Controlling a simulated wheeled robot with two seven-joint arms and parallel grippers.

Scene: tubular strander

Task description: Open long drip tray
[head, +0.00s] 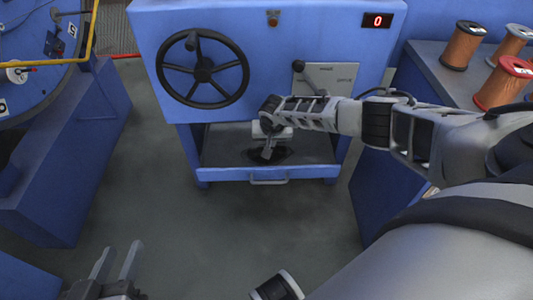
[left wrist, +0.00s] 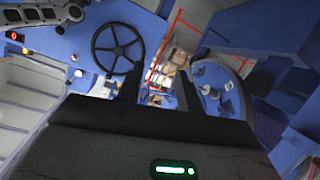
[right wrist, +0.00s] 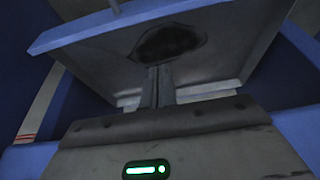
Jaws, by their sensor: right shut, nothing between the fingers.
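The long drip tray (head: 215,174) sits low at the front of the blue machine and stands out from it. It has a blue front with a grey bar handle (head: 268,182), a grey inside and a dark stain (right wrist: 168,42). My right gripper (head: 267,153) is over the tray's inside, behind the front panel and apart from the handle. In the right wrist view its fingers (right wrist: 157,75) are together and empty, pointing toward the stain; contact with the tray floor cannot be told. My left gripper (head: 118,262) is open and empty at the lower left, away from the tray.
The blue machine (head: 150,80) carries a black handwheel (head: 204,72) and a lever (head: 299,68) above the tray. A bench with copper spools (head: 462,45) stands at the right. A blue cabinet (head: 75,150) stands at the left. The grey floor before the tray is clear.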

